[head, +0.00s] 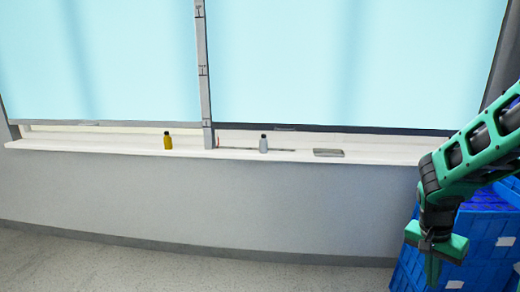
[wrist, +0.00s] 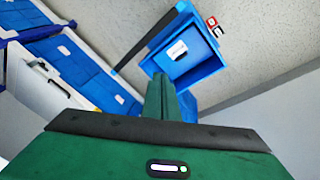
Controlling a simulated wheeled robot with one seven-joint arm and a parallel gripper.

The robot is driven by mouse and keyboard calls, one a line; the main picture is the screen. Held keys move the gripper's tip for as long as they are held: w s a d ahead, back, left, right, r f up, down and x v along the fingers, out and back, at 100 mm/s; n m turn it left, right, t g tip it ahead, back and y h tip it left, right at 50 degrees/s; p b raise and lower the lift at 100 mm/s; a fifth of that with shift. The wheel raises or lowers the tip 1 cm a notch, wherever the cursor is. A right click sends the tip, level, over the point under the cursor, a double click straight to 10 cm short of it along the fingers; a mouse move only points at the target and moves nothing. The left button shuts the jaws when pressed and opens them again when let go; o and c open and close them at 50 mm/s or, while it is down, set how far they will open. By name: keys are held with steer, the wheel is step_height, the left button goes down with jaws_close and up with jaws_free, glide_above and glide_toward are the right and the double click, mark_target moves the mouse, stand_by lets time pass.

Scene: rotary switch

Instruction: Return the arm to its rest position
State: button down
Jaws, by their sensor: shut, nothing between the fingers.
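My green and black arm (head: 475,150) reaches in from the right edge of the head view. My gripper (head: 432,270) hangs at its end, pointing down in front of blue crates. In the wrist view my gripper (wrist: 170,92) shows as two green fingers close together, shut and empty. No object touches the fingertips in either view.
Blue crates (head: 490,238) are stacked at the lower right, close to my gripper. An open blue bin (wrist: 185,55) shows beyond the fingers. A white window sill (head: 100,145) holds a yellow bottle (head: 167,142), a grey bottle (head: 263,145) and a flat grey item (head: 328,153). Floor at left is clear.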

steer(key=s+a+r+n+y, duration=0.1)
steer(key=s+a+r+n, duration=0.1)
steer(key=s+r, duration=0.3)
steer(key=s+a+r+n+y, duration=0.2)
steer(key=s+r, duration=0.3)
steer(key=s, duration=0.8)
steer(key=shift+a+n+t, duration=0.3)
steer(key=shift+a+n, duration=0.05)
steer(key=shift+n, duration=0.15)
